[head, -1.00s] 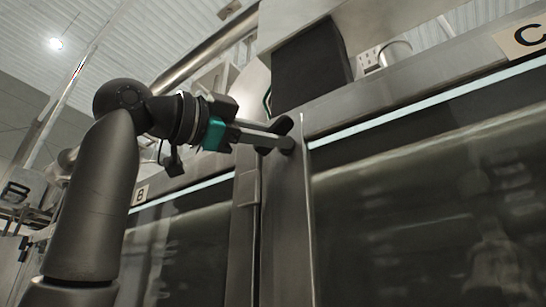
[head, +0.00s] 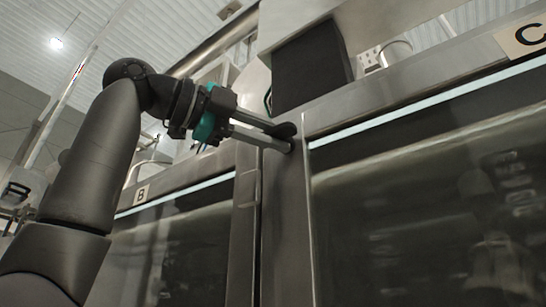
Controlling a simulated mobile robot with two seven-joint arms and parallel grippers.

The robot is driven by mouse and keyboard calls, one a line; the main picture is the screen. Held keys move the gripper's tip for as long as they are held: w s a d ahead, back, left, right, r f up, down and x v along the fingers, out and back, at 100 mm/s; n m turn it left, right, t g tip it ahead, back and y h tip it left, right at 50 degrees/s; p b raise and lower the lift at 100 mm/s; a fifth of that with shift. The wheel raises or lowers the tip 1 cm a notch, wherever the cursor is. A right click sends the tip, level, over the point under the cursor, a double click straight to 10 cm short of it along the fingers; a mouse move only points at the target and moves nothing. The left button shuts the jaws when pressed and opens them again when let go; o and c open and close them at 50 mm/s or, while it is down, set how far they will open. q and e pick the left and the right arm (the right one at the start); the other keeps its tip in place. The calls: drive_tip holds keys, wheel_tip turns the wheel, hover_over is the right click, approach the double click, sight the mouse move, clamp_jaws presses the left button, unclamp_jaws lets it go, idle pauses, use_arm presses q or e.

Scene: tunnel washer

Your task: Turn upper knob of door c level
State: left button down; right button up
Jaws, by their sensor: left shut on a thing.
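Door c (head: 420,200) is the large dark glazed door at right, in a steel frame, with a label "C" (head: 525,36) above it. My left gripper (head: 287,138) comes in from the left, with its fingertips at the upper left corner of door c's frame. It is shut on the upper knob there. The knob is almost wholly hidden by the dark fingertips, so its angle cannot be read. My right gripper is not in view.
Door b (head: 175,250), with its label "B" (head: 141,194), stands at left beyond a steel post. A dark box (head: 312,68) sits above the knob, close to my fingers. A pipe runs behind my wrist.

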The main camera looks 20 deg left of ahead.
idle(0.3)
use_arm(q)
drive_tip(key=c, duration=0.9)
unclamp_jaws()
drive_tip(key=b+v, duration=0.1)
drive_tip(key=v, duration=1.4)
drive_tip(key=shift+s+a, duration=0.1)
drive_tip(key=shift+a, duration=0.05)
